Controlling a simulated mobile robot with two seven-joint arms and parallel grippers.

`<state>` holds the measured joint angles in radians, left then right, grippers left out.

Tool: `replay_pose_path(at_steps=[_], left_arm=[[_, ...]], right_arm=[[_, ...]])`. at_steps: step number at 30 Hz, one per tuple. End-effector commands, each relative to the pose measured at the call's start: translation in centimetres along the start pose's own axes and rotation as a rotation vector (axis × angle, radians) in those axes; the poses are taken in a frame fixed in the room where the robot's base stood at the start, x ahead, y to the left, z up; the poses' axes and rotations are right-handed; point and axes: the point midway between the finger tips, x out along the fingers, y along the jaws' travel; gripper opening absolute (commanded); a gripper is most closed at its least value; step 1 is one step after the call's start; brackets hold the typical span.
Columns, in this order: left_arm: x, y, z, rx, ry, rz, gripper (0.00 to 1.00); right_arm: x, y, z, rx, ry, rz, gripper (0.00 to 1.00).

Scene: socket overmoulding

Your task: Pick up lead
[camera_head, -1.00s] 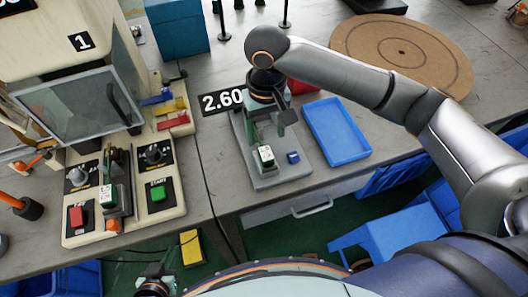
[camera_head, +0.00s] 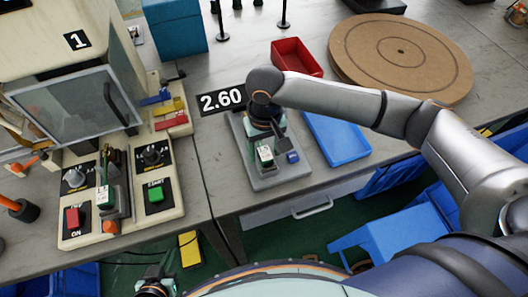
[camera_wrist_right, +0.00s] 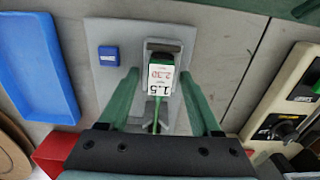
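A lead (camera_head: 265,154) with a green body and a white printed label sits in a fixture on a grey plate (camera_head: 267,183). In the right wrist view the lead (camera_wrist_right: 160,80) lies between the two green fingers of my right gripper (camera_wrist_right: 160,92), with a visible gap on each side. My right gripper (camera_head: 266,137) is open just above and behind the lead in the head view and partly hides it. My left gripper (camera_head: 154,283) shows only in part at the bottom edge, and its fingers cannot be made out.
A small blue block (camera_head: 293,156) sits on the plate. A blue tray (camera_head: 342,142) lies to its right, and a red tray (camera_head: 297,57) and a round brown board (camera_head: 400,55) lie behind. A machine (camera_head: 125,235) with buttons and another green-and-white part stands at left.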

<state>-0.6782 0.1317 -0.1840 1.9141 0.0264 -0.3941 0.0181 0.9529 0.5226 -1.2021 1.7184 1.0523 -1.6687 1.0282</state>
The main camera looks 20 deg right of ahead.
Motion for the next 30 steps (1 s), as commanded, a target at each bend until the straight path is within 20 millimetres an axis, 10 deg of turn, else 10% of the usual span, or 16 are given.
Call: replay_pose_path(at_steps=[16,30], left_arm=[[-0.02,0.01,0.04,0.000,-0.001,0.000,0.00],[-0.05,0.01,0.02,0.000,-0.001,0.000,0.00]], right_arm=[[-0.04,-0.01,-0.01,0.000,0.000,0.000,0.02],[-0.27,-0.03,-0.03,0.000,0.001,-0.001,0.00]])
